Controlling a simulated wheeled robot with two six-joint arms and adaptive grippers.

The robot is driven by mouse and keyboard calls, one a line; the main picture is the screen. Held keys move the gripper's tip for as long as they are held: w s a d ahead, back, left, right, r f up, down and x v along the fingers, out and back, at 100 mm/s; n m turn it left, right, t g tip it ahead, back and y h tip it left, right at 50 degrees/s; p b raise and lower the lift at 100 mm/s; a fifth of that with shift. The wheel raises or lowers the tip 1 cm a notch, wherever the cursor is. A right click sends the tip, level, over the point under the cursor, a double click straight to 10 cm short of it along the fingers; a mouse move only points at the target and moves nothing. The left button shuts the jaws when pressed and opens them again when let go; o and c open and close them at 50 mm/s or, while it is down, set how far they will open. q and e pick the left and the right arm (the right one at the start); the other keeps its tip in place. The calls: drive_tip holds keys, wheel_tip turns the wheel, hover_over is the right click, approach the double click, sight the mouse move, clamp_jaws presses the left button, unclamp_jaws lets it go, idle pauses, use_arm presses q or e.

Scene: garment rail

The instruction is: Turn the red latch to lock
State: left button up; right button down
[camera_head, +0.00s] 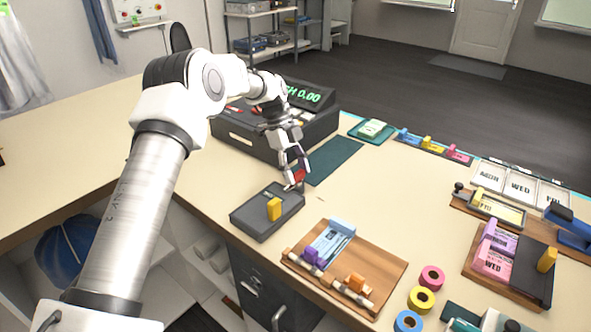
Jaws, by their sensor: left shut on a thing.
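The red latch (299,176) is at the far right corner of a dark grey box (250,223) on the counter. A yellow knob (274,209) stands on the front part of the same box. My left gripper (294,182) reaches down from above and is shut on the red latch. Its fingers hide part of the latch, so its exact turn angle is hard to tell. My right gripper is not in view.
A cash register (235,129) stands behind the box, with a dark green mat (335,160) beside it. A wooden board (385,262) with purple and orange pieces lies in front. Tape rolls (421,299) and card holders fill the right.

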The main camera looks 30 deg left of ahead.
use_arm(q)
drive_tip(key=shift+s+f, duration=0.1)
drive_tip(key=shift+f, duration=0.05)
drive_tip(key=o, duration=1.2)
drive_tip(key=shift+c, duration=0.2)
drive_tip(key=v, duration=1.2)
drive_tip(key=shift+d, duration=0.15)
